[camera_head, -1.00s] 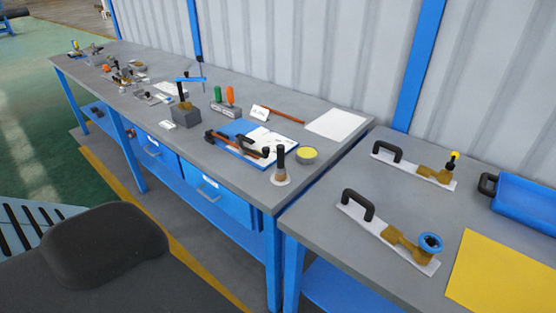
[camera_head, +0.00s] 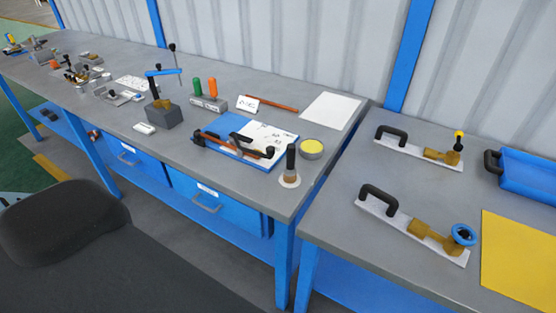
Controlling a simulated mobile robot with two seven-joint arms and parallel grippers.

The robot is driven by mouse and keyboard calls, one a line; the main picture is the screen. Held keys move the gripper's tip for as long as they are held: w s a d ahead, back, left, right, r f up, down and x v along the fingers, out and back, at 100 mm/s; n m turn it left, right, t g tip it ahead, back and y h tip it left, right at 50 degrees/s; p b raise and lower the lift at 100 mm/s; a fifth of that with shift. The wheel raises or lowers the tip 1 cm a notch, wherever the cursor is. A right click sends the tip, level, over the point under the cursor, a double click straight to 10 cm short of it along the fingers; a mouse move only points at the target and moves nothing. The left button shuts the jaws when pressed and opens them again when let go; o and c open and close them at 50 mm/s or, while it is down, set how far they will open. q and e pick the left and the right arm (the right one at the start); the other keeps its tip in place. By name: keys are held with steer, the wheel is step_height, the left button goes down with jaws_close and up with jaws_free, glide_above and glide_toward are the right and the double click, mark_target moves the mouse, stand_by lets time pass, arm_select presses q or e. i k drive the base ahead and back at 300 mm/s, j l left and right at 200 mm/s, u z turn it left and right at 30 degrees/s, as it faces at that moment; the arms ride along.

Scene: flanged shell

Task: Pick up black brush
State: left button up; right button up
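An upright tool with a black handle and a tan lower part (camera_head: 290,167) stands on a small white disc near the front right corner of the long grey workbench (camera_head: 240,190). It looks like the black brush, but its bristles are too small to make out. It stands apart from the yellow-topped round tin behind it. Neither of my grippers shows in the head view.
A blue clipboard (camera_head: 232,149) with papers and clamps lies left of the tool. A yellow-topped tin (camera_head: 312,147) is behind it. A second table (camera_head: 345,240) at the right holds handled plates with brass fittings. A dark padded shape (camera_head: 65,225) fills the lower left.

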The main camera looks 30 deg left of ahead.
mark_target(290, 175)
steer(key=i+j, duration=0.1)
steer(key=j, duration=1.35)
